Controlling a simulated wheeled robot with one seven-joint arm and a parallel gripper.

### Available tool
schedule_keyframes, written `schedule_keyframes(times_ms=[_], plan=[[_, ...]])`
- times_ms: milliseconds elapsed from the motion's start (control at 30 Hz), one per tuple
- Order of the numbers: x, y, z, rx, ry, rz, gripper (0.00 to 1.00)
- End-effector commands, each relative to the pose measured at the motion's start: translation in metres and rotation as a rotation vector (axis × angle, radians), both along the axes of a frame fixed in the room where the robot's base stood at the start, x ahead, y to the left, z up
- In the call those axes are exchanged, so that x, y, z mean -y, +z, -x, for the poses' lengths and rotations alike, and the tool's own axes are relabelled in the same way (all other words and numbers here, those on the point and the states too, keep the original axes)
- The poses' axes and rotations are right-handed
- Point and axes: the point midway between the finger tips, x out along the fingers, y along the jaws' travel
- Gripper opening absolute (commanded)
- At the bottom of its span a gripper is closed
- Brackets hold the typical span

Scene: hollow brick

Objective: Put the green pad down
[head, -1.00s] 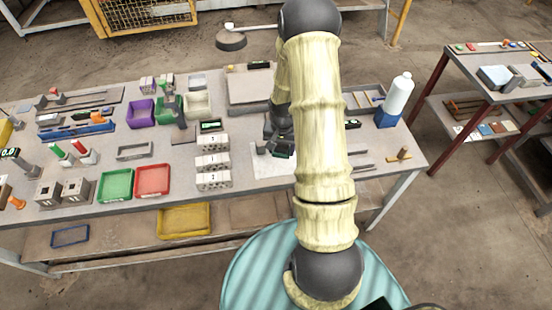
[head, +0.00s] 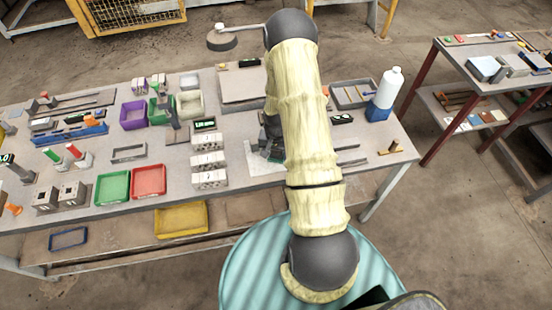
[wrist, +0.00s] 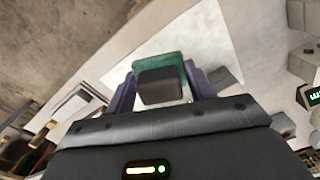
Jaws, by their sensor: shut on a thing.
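The green pad (wrist: 158,62) is between the purple fingers of my gripper (wrist: 162,82) in the wrist view, with a dark grey block-shaped face in front of it. My gripper is shut on the pad. Beyond the pad lies a pale sheet (wrist: 205,45) on the bench top. In the head view this sheet (head: 254,163) shows beside my gripper, low over the bench and partly behind my arm. I cannot tell whether the pad touches the sheet.
Left of the sheet stand several pale numbered blocks (head: 208,161), then a red tray (head: 149,182) and a green tray (head: 112,187). To the right are a white bottle with a blue base (head: 386,94) and a small grey tray (head: 353,94). The bench's front right is mostly clear.

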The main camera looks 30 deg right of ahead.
Motion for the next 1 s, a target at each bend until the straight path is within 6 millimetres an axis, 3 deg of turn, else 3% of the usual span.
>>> schedule_keyframes(times_ms=[333, 700, 1000], plan=[[0.0, -0.003, 0.0, -0.001, 0.001, 0.0, 0.25], [-0.001, -0.04, 0.001, -0.002, 0.002, 0.0, 0.25], [0.001, -0.043, 0.0, 0.0, -0.001, 0.0, 0.25]])
